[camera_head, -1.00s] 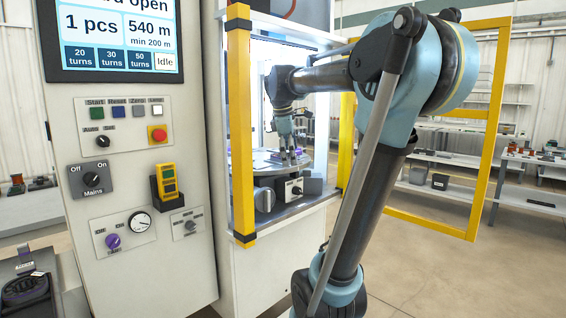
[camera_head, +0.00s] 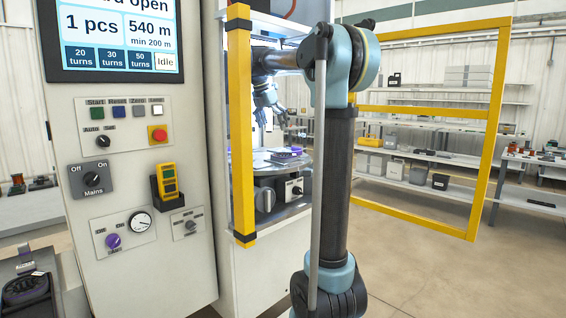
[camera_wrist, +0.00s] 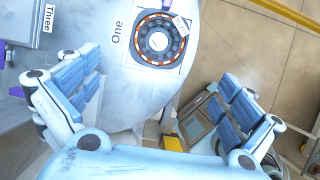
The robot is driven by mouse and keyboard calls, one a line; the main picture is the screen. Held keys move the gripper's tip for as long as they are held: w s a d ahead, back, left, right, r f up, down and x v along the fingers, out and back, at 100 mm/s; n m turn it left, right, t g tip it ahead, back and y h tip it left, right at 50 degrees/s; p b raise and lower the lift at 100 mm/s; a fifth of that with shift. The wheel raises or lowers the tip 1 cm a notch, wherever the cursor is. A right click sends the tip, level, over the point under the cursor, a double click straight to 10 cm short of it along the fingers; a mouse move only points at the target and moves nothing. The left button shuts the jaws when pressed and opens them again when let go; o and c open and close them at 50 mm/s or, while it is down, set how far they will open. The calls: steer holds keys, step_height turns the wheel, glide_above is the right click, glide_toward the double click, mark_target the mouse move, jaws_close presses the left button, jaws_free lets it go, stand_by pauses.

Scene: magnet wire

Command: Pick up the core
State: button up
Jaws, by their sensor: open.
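A ring-shaped core (camera_wrist: 158,40) with orange and dark segments lies on a pale square plate marked "One" on the round table (camera_wrist: 215,25) in the wrist view. A small white tag lies over its upper right edge. My gripper (camera_wrist: 162,78) is open and empty, its blue-padded fingers spread wide. The core shows beyond the fingers, towards the top of the picture. In the head view my gripper (camera_head: 273,118) hangs above the round table (camera_head: 262,167) inside the machine, clear of it. I cannot make out the core for certain there.
Yellow guard posts (camera_head: 240,125) stand left of my arm, and an open yellow door frame (camera_head: 485,140) stands to the right. A plate marked "Three" (camera_wrist: 25,22) is at the wrist view's upper left. A control panel (camera_head: 130,180) fills the left side.

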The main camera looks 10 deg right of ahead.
mark_target(283, 154)
steer(key=x, duration=1.4)
steer(key=shift+w+r, duration=0.1)
steer(key=c, duration=1.6)
